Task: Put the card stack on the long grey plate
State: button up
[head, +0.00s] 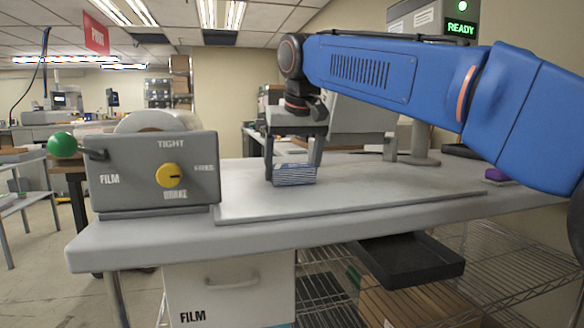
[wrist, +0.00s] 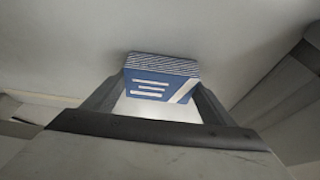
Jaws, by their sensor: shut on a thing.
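The card stack (head: 295,175) is a small blue and white striped block. My gripper (head: 294,168) is shut on it, with one finger on each side. In the wrist view the stack (wrist: 160,80) shows its blue top face with white bars and its layered edge, between the fingertips of my gripper (wrist: 158,95). The long grey plate (head: 400,190) lies flat on the table, and the stack is over its left part. I cannot tell whether the stack's underside touches the plate.
A grey film unit (head: 150,172) with a yellow knob (head: 170,175) and a green ball lever (head: 62,145) stands left of the plate. A purple object (head: 497,176) lies at the right. A black tray (head: 410,262) sticks out below the table edge. The plate's right half is clear.

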jog(key=shift+f, duration=0.15)
jog(key=o, duration=1.1)
jog(key=shift+o, duration=0.2)
jog(key=v, duration=1.2)
jog(key=shift+s, duration=0.15)
